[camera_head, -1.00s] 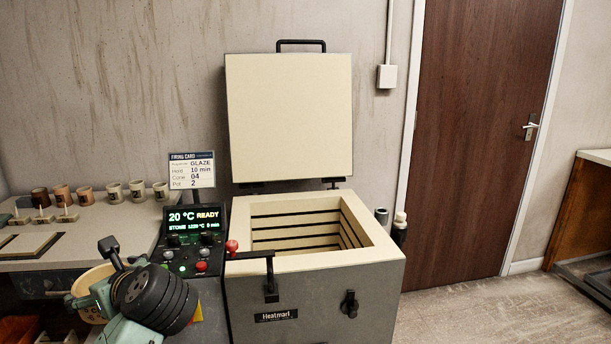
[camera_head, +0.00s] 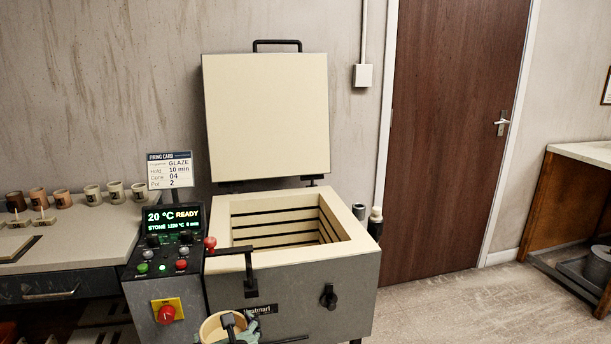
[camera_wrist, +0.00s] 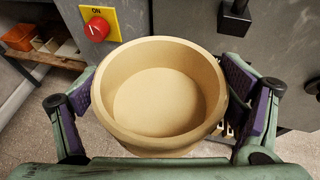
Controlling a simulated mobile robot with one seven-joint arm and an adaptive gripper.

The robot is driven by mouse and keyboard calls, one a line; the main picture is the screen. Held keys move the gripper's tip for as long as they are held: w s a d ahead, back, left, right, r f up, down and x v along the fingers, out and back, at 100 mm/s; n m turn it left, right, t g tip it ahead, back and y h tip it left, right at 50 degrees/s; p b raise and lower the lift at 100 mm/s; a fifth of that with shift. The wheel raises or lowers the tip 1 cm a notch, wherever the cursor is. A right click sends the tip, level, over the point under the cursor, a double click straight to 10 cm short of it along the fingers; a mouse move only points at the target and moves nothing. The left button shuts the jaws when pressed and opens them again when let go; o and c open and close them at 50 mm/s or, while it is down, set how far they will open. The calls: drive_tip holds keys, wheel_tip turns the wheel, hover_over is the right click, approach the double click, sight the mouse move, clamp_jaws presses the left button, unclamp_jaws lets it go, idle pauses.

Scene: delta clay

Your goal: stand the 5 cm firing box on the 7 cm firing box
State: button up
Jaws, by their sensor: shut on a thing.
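A round, cream, open-topped firing box (camera_wrist: 160,100) fills the middle of the wrist view, upright and empty. It also shows at the bottom of the head view (camera_head: 211,328), in front of the kiln. My gripper (camera_wrist: 165,88) is shut on it, with one purple-padded finger on each side of its wall. In the head view my gripper (camera_head: 236,328) is partly cut off by the lower edge. I cannot tell from its looks whether this is the 5 cm or the 7 cm box. No second firing box shows; the kiln's floor is hidden.
The grey kiln (camera_head: 290,290) stands with its lid (camera_head: 266,117) raised and its slatted chamber open. A control panel (camera_head: 170,240) with a red knob is to its left. A bench (camera_head: 75,235) with several cups is further left.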

drive_tip(key=w+d+f+m+h, duration=0.1)
drive_tip(key=w+d+f+h, duration=0.1)
drive_tip(key=d+f, duration=0.3)
drive_tip(key=w+d+f+m+h, duration=0.2)
drive_tip(key=w+d+f, duration=0.1)
drive_tip(key=d+f, duration=0.3)
drive_tip(key=w+d+f+m+t+h, duration=0.1)
drive_tip(key=w+d+f+m+h, duration=0.1)
drive_tip(key=d+f, duration=0.4)
drive_tip(key=shift+w+d, duration=0.6)
drive_tip(key=shift+w, duration=0.25)
drive_tip(key=shift+r, duration=0.1)
